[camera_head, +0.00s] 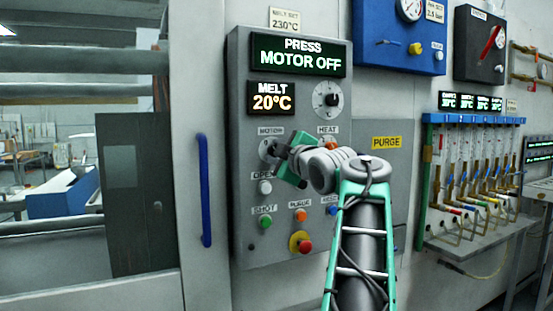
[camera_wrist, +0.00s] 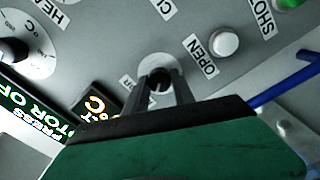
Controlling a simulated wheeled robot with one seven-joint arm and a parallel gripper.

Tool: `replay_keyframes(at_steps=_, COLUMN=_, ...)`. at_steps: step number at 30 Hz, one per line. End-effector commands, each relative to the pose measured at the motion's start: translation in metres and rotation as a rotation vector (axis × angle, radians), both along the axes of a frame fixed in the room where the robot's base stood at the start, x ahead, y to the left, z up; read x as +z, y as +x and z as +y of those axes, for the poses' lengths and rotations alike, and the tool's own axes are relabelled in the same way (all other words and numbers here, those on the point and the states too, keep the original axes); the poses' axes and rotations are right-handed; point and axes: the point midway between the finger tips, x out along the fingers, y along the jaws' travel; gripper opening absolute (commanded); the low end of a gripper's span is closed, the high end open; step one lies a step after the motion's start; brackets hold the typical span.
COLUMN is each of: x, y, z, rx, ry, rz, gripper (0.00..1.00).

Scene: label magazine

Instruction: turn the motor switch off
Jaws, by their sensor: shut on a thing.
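The motor switch (camera_head: 267,149) is a round knob with a pale plate under the MOTOR label on the grey control panel (camera_head: 243,210). In the wrist view the dark switch knob (camera_wrist: 158,74) sits between my fingertips. My gripper (camera_head: 275,151) reaches it from the right, and it also shows in the wrist view (camera_wrist: 160,84). Its fingers are shut on the knob, which they partly cover. The display (camera_head: 298,56) at the top of the panel reads PRESS MOTOR OFF. The exact angle of the knob is hard to tell.
The white OPEN button (camera_head: 265,187) is just below, with green, orange and blue buttons lower down. A red emergency button (camera_head: 305,246) is at the panel's bottom. My arm covers the area near the HEAT switch. A blue handle (camera_head: 204,190) stands to the left.

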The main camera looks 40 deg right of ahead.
Motion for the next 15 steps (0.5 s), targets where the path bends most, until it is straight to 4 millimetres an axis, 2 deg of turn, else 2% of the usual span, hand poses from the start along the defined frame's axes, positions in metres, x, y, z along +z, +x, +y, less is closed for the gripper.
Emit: replay_keyframes(at_steps=15, x=-0.0002, y=0.0001, z=-0.0005, rx=-0.001, ry=-0.028, rz=0.008, gripper=0.0)
